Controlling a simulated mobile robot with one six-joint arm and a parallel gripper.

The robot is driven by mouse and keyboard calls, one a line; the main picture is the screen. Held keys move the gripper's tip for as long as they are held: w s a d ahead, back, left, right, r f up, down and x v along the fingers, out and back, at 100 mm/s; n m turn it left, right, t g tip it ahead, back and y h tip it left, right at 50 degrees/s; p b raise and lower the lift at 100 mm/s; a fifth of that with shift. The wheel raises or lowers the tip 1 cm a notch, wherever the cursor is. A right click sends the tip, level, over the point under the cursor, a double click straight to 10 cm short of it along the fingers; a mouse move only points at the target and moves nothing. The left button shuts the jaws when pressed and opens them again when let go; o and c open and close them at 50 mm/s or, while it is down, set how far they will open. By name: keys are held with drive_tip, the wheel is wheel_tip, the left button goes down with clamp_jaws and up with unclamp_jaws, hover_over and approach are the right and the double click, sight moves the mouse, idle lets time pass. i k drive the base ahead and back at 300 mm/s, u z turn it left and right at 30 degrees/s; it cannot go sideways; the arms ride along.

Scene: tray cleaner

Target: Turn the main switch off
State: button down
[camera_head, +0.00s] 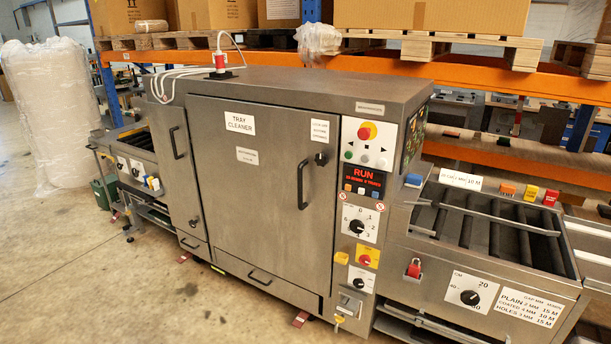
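The tray cleaner (265,170) is a large stainless steel machine in the middle of the view, with its doors shut. Its control panel (352,205) is a narrow column right of the large door. A red rotary knob on a yellow plate (367,258) sits low on this column and looks like the main switch; its label and exact position are too small to read. The display (364,177) shows RUN in red. My gripper is not in view.
A yellow tag hangs low on the panel. The floor (120,275) at front left is clear.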

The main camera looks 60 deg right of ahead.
sight(364, 260)
drive_tip(key=z, duration=4.75)
drive_tip(key=i, duration=0.1)
drive_tip(key=u, duration=3.05)
drive_tip(key=k, duration=0.95)
drive_tip(key=u, duration=0.15)
drive_tip(key=i, duration=0.7)
drive_tip(key=z, duration=0.05)
